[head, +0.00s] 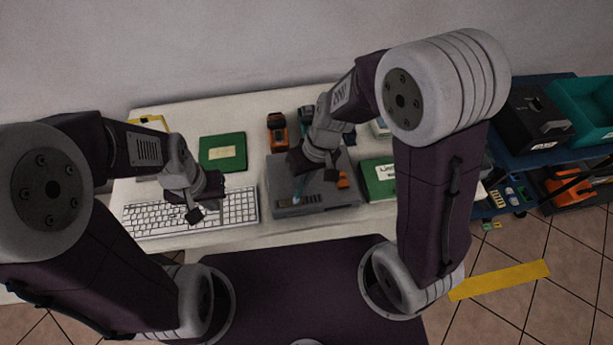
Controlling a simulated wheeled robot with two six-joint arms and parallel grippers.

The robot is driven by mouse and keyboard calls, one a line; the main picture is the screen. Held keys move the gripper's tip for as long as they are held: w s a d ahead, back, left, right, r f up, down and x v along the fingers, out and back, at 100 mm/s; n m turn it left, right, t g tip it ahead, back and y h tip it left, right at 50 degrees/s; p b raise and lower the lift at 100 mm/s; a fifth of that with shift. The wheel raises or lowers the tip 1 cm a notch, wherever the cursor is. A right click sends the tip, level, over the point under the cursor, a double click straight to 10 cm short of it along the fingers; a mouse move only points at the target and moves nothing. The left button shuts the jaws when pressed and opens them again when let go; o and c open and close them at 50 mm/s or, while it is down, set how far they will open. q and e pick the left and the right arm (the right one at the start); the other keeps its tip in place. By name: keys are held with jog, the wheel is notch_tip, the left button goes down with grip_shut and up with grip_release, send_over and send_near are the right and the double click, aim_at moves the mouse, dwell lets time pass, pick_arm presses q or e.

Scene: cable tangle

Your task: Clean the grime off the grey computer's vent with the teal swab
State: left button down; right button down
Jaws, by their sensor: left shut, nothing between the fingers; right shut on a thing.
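The grey computer (340,200) sits on the white table, right of the keyboard. Dark slots like a vent (313,199) show along its near side; I cannot make out grime on them. My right gripper (311,175) is over the computer, shut on the teal swab (298,190). The swab points down toward the computer's near left part; I cannot tell whether its tip touches. My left gripper (201,211) is shut and empty above the keyboard (236,212). My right arm and gripper hide much of the computer's top.
Green boxes lie left (223,152) and right (377,181) of the computer. An orange and black tool (277,133) stands behind it. A blue cart (548,153) with a black box (533,122) and a teal bin (584,108) stands at the right.

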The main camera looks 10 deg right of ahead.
dwell(0.3)
jog(key=shift+a+f, duration=0.1)
jog(key=shift+a, duration=0.55)
jog(key=shift+a, duration=0.1)
jog(key=shift+a, duration=0.7)
jog(key=shift+s+a, duration=0.15)
jog(key=shift+a, duration=0.45)
jog(key=shift+p, duration=0.3)
